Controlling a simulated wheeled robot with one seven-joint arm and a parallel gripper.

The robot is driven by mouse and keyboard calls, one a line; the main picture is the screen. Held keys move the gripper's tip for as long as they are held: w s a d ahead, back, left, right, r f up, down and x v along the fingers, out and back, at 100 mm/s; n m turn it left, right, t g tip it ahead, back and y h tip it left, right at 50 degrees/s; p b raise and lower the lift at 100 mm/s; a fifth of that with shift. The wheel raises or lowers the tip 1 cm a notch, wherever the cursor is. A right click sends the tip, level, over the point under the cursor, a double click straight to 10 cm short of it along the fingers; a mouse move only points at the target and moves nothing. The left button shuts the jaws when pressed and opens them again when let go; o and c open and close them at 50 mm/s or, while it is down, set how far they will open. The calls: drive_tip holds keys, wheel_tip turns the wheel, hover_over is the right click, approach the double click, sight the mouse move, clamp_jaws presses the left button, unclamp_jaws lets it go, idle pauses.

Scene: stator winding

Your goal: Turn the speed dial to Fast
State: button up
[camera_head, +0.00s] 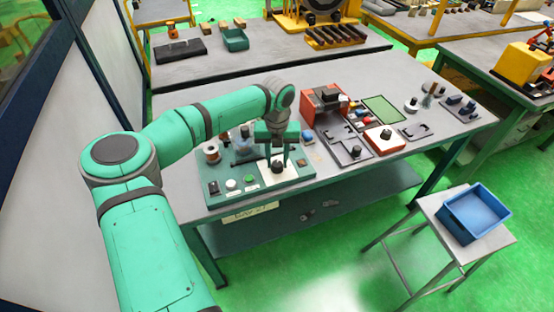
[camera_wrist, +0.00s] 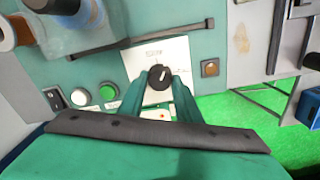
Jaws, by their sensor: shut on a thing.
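The speed dial (camera_wrist: 160,77) is a black round knob with a pale pointer mark on a white plate (camera_wrist: 178,52) of the green control panel (camera_wrist: 225,75). In the wrist view the pointer tilts up and to the right; the plate's lettering is too small to read. My gripper (camera_wrist: 159,82) reaches over the plate, its two green fingers shut on the dial from either side. In the head view my gripper (camera_head: 278,160) points down at the dial (camera_head: 277,168) at the front of the panel (camera_head: 226,199).
A white button (camera_wrist: 81,96), a green button (camera_wrist: 108,92) and a black rocker switch (camera_wrist: 54,99) sit left of the dial. A brown square-based button (camera_wrist: 209,68) is to its right. A dark bar (camera_wrist: 140,38) lies behind the plate. A blue bin (camera_head: 474,213) stands on a stool at right.

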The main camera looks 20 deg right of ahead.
sight(277, 163)
drive_tip(key=m, duration=0.5)
drive_tip(key=shift+m, duration=0.3)
drive_tip(key=m, duration=0.5)
drive_tip(key=shift+a+m, duration=0.1)
drive_tip(key=shift+m, duration=0.2)
drive_tip(key=o, duration=1.1)
drive_tip(key=shift+c, duration=0.2)
drive_tip(key=shift+r, duration=0.1)
wheel_tip(277, 163, up, 11)
drive_tip(key=shift+f, duration=0.2)
